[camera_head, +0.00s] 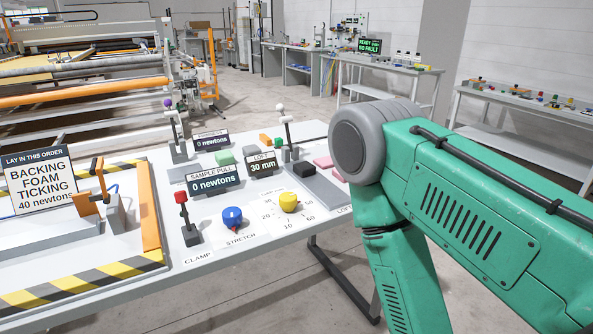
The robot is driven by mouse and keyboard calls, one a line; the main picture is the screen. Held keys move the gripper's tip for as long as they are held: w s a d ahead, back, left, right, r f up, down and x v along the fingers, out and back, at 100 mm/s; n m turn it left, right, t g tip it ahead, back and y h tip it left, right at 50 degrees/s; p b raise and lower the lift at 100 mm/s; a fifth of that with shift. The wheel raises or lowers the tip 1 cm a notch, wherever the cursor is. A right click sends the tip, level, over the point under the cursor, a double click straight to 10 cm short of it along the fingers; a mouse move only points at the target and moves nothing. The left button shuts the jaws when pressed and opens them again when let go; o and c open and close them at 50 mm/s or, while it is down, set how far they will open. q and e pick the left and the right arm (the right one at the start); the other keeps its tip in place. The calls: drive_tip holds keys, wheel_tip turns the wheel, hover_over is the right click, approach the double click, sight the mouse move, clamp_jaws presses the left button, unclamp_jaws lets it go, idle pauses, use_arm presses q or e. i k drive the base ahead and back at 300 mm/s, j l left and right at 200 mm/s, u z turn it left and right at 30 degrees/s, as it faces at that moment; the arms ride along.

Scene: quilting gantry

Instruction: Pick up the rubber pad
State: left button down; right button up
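I cannot tell for sure which piece is the rubber pad. A small black block (303,169) lies on the white table just right of the LOFT 30 mm sign, in front of a pink block (323,162). My green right arm fills the right side and hides the table's right end. Its gripper is out of frame. My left gripper is not in view.
The control table (262,234) carries a red-topped lever (182,198), a blue knob (232,218), a yellow knob (288,202) and upright signs. A striped frame (80,290) with an orange bar is at left. Upright levers stand behind. Side benches line the back.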

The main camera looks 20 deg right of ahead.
sight(305, 169)
drive_tip(key=i+l+u, duration=0.1)
drive_tip(key=l+u, duration=0.15)
drive_tip(key=l, duration=1.25)
drive_tip(key=l+u, duration=0.3)
drive_tip(key=l, duration=1.2)
drive_tip(key=k, duration=0.05)
